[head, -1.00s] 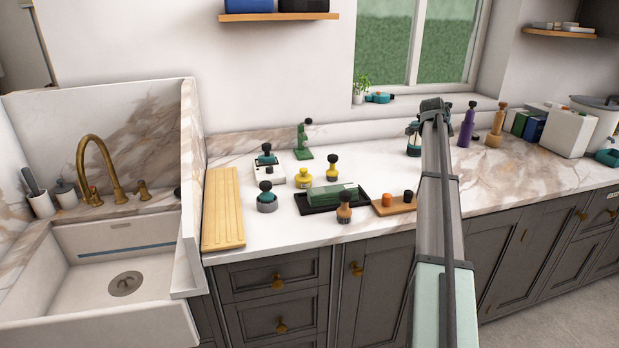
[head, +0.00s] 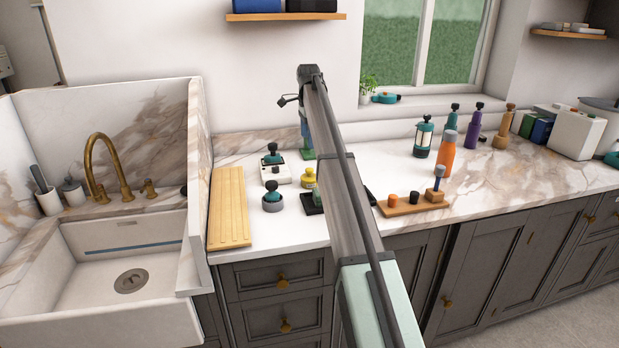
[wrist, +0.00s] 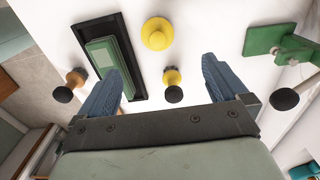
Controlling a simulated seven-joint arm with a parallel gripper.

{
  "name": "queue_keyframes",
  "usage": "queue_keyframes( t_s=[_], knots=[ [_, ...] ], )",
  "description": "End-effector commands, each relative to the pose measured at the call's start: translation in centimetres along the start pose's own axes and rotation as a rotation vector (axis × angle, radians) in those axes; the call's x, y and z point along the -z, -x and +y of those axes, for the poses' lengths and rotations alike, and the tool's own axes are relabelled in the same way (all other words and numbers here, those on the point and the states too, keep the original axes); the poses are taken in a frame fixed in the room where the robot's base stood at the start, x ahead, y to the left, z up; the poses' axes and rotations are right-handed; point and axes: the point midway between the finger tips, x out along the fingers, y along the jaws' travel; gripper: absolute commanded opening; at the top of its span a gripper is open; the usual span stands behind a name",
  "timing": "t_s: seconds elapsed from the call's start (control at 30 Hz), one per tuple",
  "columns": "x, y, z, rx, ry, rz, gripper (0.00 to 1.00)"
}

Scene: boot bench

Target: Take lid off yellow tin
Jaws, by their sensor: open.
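A round yellow tin-like piece with a yellow knob (wrist: 158,33) stands on the white counter in the wrist view, just beyond my fingertips. A second yellow piece with a black knob (wrist: 172,85) stands between and below my fingers; I cannot tell for sure which one is the tin. In the head view one yellow piece (head: 308,180) shows left of my arm; the other is hidden behind the arm. My gripper (wrist: 160,68) is open and empty, its two blue fingers apart above the counter. No contact with either yellow piece shows.
A green box (wrist: 108,58) lies on a black tray (wrist: 136,76) beside my left finger. A wooden-handled piece (wrist: 76,77) stands further left. A green stand (wrist: 272,40) is at the right. A wooden board (head: 230,210) lies by the sink. An orange bottle (head: 446,155) stands right of my arm.

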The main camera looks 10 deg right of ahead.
Motion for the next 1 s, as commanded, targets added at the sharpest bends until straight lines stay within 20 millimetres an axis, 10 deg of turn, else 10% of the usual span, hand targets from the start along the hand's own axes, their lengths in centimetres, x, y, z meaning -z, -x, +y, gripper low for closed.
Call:
queue_keyframes(
  t_s=[1.0],
  knots=[
    [0.2, -11.3, 0.7, 0.0, -0.001, 0.001, 1.0]
  ],
)
